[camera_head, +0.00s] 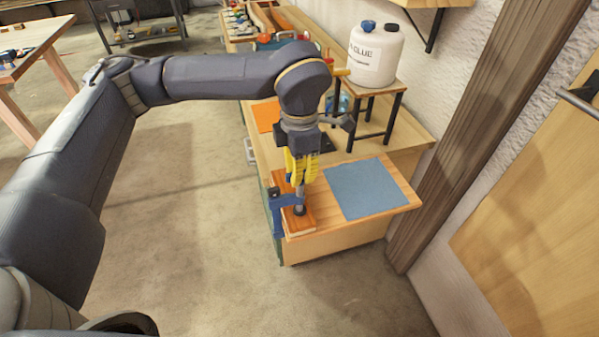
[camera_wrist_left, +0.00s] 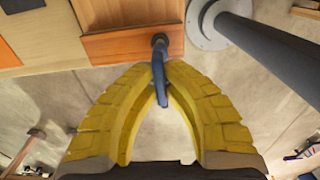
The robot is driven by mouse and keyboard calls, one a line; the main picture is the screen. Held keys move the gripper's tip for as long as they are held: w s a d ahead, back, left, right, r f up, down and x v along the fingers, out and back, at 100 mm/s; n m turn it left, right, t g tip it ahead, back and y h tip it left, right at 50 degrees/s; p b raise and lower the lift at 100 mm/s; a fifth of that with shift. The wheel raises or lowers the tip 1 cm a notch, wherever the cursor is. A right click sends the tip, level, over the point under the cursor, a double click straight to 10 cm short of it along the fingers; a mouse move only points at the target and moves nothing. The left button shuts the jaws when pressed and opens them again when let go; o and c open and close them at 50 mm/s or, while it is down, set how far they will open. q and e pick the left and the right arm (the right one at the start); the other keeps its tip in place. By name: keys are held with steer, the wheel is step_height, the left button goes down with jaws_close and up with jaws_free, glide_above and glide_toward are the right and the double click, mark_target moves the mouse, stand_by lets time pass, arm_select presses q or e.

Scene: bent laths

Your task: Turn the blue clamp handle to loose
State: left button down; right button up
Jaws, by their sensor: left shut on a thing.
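The blue clamp (camera_head: 285,201) sits on the front left corner of the wooden bench top, around its edge and over a reddish-brown board (camera_head: 298,220). My left gripper (camera_head: 301,184), with yellow fingers, points down right above the clamp. In the left wrist view the fingertips close on the blue clamp handle (camera_wrist_left: 161,86), a slim bar between them. The reddish-brown board shows beyond the handle, and a dark post (camera_wrist_left: 262,42) with a grey disc foot (camera_wrist_left: 206,24) is at its right. The fingers hide part of the clamp in the head view. My right gripper is out of sight.
A blue-grey sheet (camera_head: 366,188) lies on the bench right of the clamp, with an orange sheet (camera_head: 266,115) farther back. A white glue jug (camera_head: 375,58) stands on a small stool (camera_head: 381,91) behind. A dark wooden post (camera_head: 475,150) and wall bound the right side.

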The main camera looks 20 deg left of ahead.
arm_select(q)
steer(key=n, duration=0.9)
steer(key=shift+f+n, duration=0.1)
steer(key=shift+n, duration=0.2)
steer(key=n, duration=0.5)
steer(key=shift+s, duration=0.1)
steer(key=shift+n, duration=1.6)
steer(key=c, duration=1.5)
jaws_free()
step_height(320, 180, up, 12)
steer(key=shift+r, duration=0.15)
